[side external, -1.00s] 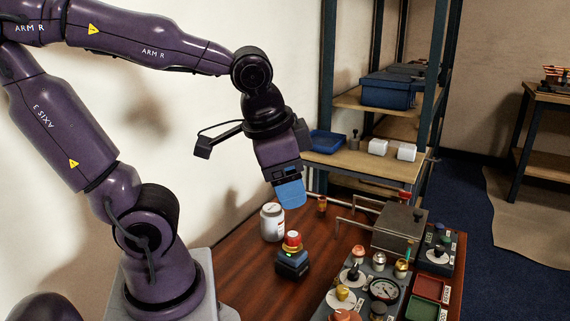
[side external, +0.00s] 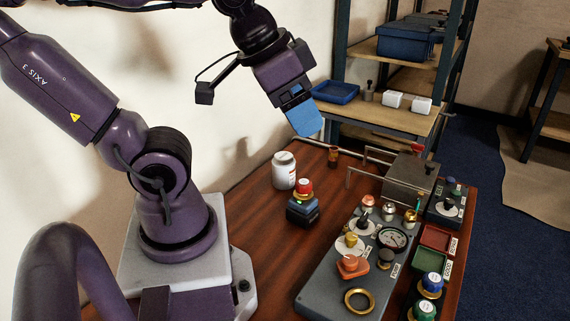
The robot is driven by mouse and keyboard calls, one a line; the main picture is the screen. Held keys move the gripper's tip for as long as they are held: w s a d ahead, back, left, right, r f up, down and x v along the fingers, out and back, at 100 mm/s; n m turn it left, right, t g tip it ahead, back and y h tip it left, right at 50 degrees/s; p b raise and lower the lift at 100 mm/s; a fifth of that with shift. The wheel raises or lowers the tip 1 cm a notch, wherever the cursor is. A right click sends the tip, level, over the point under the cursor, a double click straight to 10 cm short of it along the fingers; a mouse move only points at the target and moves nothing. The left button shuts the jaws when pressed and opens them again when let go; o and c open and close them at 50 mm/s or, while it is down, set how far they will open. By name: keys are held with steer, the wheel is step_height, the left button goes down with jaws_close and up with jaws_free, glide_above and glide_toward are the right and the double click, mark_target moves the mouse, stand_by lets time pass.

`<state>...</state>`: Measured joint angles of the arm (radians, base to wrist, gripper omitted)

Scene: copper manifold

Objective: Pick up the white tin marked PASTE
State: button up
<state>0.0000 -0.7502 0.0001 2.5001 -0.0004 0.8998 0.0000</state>
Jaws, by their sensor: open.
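A white tin (side external: 284,170) stands upright on the dark wooden table, near the wall. It has a pale lid and a small mark on its side, too small to read. My gripper (side external: 305,118), with blue fingers, is above the table, up and to the right of the tin in the picture, and apart from it. It is open, though its fingers overlap from this side and the gap between them is hidden. Nothing shows held in it.
A dark block with a red button (side external: 304,203) stands close to the tin's right. Further right are a grey metal box (side external: 410,179), a panel with knobs and a gauge (side external: 392,238), and red (side external: 436,237) and green (side external: 430,257) trays. Bare table lies left of the block.

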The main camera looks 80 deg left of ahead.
steer(key=shift+o, duration=0.5)
steer(key=o, duration=0.5)
steer(key=shift+o, duration=0.2)
steer(key=m+g+y, duration=1)
steer(key=g+y, duration=0.4)
steer(key=g, duration=0.3)
glide_above(291, 160)
steer(key=v, duration=0.2)
step_height(291, 160, down, 22)
step_height(291, 160, down, 6)
steer(key=shift+w+f, duration=0.1)
steer(key=shift+f, duration=0.15)
steer(key=shift+x, duration=2.45)
